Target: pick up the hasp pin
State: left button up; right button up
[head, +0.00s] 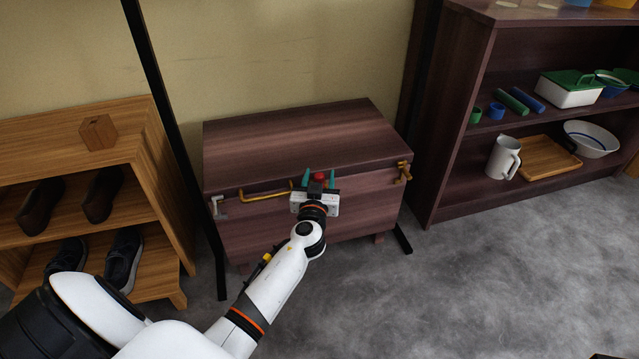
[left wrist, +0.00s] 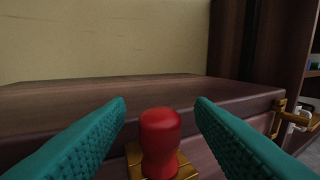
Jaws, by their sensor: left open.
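The hasp pin has a rounded red head (left wrist: 160,135) and sits upright in a brass fitting (left wrist: 135,162) at the chest's front. In the head view the red head (head: 319,176) shows between the teal fingertips. My left gripper (left wrist: 161,103) is open, with one finger on each side of the pin and a visible gap to both in the left wrist view. The pin's lower part is hidden in the fitting. The dark wooden chest (head: 285,135) has its lid shut. My right gripper is in neither view.
A brass latch (head: 403,173) is at the chest's right and a grey one (head: 219,207) at its left. A yellow bar (head: 262,195) runs along the front. A shoe rack (head: 150,150) stands left, a shelf (head: 470,100) right. Grey floor (head: 480,270) is clear.

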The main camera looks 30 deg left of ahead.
pick_arm(q)
jog(key=shift+w+a, duration=0.25)
jog(key=shift+w, duration=0.25)
jog(key=c, duration=1.1)
jog(key=shift+o, duration=0.2)
